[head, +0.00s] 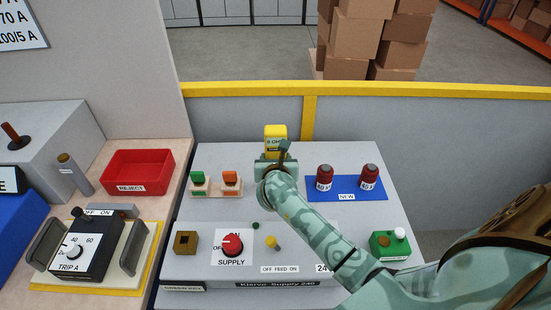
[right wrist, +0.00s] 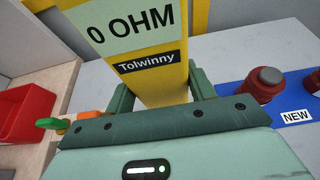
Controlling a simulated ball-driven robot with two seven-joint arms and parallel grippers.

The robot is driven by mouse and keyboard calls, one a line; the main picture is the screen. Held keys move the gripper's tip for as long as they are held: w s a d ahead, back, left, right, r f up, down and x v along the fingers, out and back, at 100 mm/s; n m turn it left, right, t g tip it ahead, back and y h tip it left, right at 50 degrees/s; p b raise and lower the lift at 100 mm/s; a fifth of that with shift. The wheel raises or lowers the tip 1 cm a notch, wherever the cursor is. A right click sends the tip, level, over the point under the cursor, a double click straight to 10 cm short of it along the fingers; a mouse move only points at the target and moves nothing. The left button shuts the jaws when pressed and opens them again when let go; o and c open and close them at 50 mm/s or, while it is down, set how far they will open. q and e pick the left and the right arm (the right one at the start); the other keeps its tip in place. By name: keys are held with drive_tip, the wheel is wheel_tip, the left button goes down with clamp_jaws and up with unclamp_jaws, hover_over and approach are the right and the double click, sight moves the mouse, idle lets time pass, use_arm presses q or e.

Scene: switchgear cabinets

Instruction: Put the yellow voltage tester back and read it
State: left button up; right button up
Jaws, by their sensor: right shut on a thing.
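The yellow voltage tester (head: 275,131) stands upright at the back of the grey supply panel (head: 230,155). My right gripper (head: 273,156) is shut on it, reaching in from the front right. In the right wrist view the tester (right wrist: 168,78) rises between the two fingers (right wrist: 162,97); its pale display reads "0 OHM" and a dark label below reads "Tolwinny". Its lower end is hidden by my gripper, so I cannot tell whether it rests on the panel. My left gripper is not in view.
A green and an orange piece (head: 231,178) stand left of my gripper. Two red parts (head: 324,177) sit on a blue "NEW" mat (head: 347,196) to the right. A red supply knob (head: 232,245) is in front. A red reject tray (head: 138,172) is at left; a yellow rail (head: 400,91) runs behind.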

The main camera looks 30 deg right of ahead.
drive_tip(key=shift+f+b, duration=1.25)
drive_tip(key=shift+f, duration=0.3)
drive_tip(key=o, duration=1.2)
drive_tip(key=shift+o, duration=0.2)
drive_tip(key=p+v, duration=0.1)
drive_tip(key=v, duration=1.5)
drive_tip(key=shift+s+p, duration=0.2)
drive_tip(key=shift+p, duration=0.1)
drive_tip(key=shift+a+f, duration=0.1)
